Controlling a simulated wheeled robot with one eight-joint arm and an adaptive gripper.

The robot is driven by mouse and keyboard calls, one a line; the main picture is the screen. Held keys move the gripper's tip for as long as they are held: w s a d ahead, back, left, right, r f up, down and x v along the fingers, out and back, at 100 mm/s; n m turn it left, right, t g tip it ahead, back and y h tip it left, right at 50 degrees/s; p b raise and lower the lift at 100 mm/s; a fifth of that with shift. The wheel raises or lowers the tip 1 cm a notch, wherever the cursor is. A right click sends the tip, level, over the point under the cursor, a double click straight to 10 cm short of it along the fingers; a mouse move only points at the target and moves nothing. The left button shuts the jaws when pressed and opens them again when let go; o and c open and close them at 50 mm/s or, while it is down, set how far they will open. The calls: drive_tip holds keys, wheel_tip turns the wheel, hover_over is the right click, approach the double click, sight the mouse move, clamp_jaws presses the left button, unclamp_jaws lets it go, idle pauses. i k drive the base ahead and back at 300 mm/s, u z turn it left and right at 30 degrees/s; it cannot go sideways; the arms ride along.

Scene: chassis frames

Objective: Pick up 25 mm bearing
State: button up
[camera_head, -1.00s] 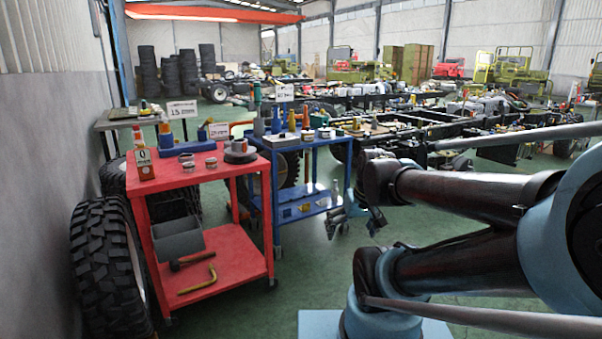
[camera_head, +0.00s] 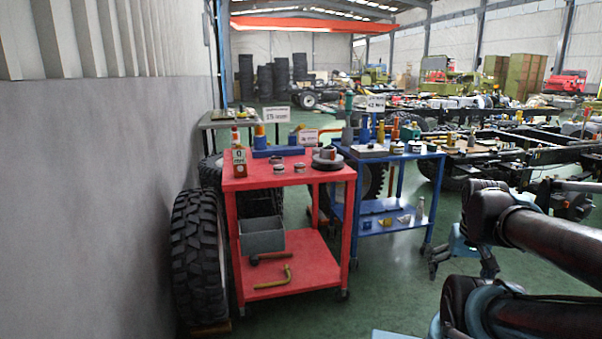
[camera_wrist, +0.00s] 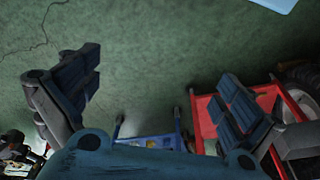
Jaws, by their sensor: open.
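No part is clearly readable as the 25 mm bearing. Small round parts or tins (camera_head: 278,168) and a stacked dark round part (camera_head: 327,160) sit on the top shelf of the red cart (camera_head: 262,184). They are too small to tell which, if any, is the bearing. My gripper (camera_head: 462,268) hangs in the air to the right of the carts, apart from them, fingers pointing down. In the wrist view my gripper (camera_wrist: 160,88) is open and empty above the green floor. The carts' edges show beyond the fingers.
A blue cart (camera_head: 388,154) with bottles and small parts stands right of the red one. A large tyre (camera_head: 192,255) and a grey wall (camera_head: 130,200) are on the left. Vehicle frames (camera_head: 540,145) stand at right. Green floor (camera_head: 385,290) is clear before the blue cart.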

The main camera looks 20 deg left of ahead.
sight(298, 167)
drive_tip(key=z, duration=0.05)
drive_tip(key=k, duration=0.55)
drive_tip(key=u, duration=0.7)
drive_tip(key=i, duration=1.4)
drive_tip(key=z, duration=0.15)
